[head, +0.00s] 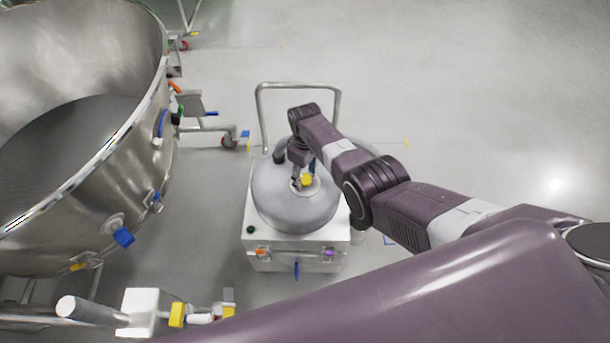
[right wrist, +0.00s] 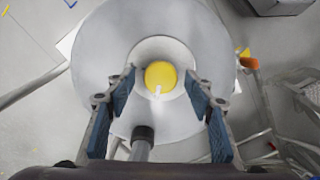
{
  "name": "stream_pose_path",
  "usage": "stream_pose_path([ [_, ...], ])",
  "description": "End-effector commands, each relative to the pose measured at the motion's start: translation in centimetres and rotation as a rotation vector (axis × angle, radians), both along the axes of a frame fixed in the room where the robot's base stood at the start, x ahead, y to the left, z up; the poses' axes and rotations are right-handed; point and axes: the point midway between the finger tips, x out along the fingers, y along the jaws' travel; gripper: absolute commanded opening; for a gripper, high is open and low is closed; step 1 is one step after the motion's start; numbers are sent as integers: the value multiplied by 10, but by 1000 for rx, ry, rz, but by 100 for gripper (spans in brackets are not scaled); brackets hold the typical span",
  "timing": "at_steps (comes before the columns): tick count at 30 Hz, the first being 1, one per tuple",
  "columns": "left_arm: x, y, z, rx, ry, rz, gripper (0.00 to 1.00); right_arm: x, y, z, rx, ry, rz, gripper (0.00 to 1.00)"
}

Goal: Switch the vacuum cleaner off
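The vacuum cleaner (head: 285,210) stands on the floor in the middle of the head view, with a grey domed top on a white square base and a metal push handle (head: 300,85) behind. A round yellow knob (right wrist: 160,76) with a white mark sits in a pale ring on top of the dome; it also shows in the head view (head: 307,180). My right gripper (right wrist: 163,90) is open above the dome, its blue-padded fingers apart on either side of the knob in the picture. Whether they touch it cannot be told. My left gripper is not in view.
A large steel vessel (head: 140,190) with blue fittings fills the left side. A dark hose fitting (right wrist: 142,140) rises from the dome near my right gripper. A wheeled frame (head: 215,135) stands behind the vessel. The floor (head: 480,90) at back right is clear.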

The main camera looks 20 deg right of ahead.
Motion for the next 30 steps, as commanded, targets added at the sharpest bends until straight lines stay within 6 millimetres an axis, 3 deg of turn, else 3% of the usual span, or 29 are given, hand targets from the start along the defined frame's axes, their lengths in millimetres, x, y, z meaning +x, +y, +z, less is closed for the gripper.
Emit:
stream_pose_path([
  [14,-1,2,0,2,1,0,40,0,0,10,1,-1,-1,49],
  [23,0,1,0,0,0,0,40,0,0,46,0,-2,-1,49],
  [30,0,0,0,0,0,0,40,1,0,87,0,-4,-1,49],
])
